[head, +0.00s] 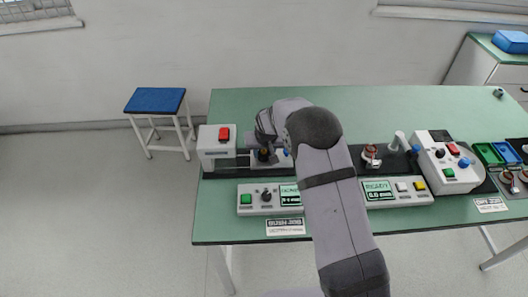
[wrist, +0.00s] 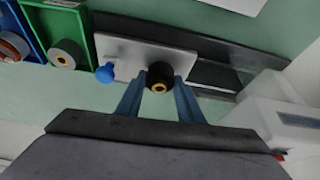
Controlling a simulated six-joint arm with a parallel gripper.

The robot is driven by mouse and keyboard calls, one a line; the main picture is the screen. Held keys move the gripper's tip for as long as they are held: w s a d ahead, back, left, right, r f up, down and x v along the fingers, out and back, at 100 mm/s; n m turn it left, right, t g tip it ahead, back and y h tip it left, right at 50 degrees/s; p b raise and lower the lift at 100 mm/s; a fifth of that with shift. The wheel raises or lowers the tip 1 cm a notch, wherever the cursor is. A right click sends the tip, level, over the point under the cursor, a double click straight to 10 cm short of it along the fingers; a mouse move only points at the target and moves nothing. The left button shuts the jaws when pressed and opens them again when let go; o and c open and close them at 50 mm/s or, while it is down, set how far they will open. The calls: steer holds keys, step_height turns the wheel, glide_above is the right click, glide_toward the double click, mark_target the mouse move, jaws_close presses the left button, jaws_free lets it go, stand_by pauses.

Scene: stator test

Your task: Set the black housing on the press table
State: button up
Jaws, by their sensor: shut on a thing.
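The black housing (wrist: 160,72), a small round part with a brass-coloured centre, is between the blue-grey fingers of my gripper (wrist: 158,84) in the wrist view. My gripper is shut on it. The housing is at a light grey plate with a blue knob (wrist: 120,50), which looks like the press table. I cannot tell whether it touches the plate. In the head view my gripper (head: 264,146) is low over the left part of the bench, with the housing (head: 263,155) under it. My arm hides part of the plate there.
A white unit with a red button (head: 215,143) stands just left of my gripper. A control box (head: 257,200) is in front. Green and blue trays with ring parts (wrist: 60,30) lie beside the plate. Another station (head: 450,165) stands to the right.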

steer(key=o, duration=1.2)
steer(key=shift+r, duration=0.1)
steer(key=shift+b+v, duration=1.1)
steer(key=shift+v, duration=2.5)
steer(key=s+d+g, duration=0.1)
steer(key=s+d, duration=0.2)
steer(key=s, duration=0.8)
steer(key=s+d+g, duration=0.2)
steer(key=s+d, duration=0.2)
steer(key=s, duration=0.7)
steer(key=s+d+r+g, duration=0.1)
steer(key=s+d, duration=0.3)
steer(key=s, duration=0.7)
steer(key=shift+s+d+m+g, duration=0.15)
steer(key=shift+s+m+g, duration=0.15)
steer(key=shift+m, duration=0.1)
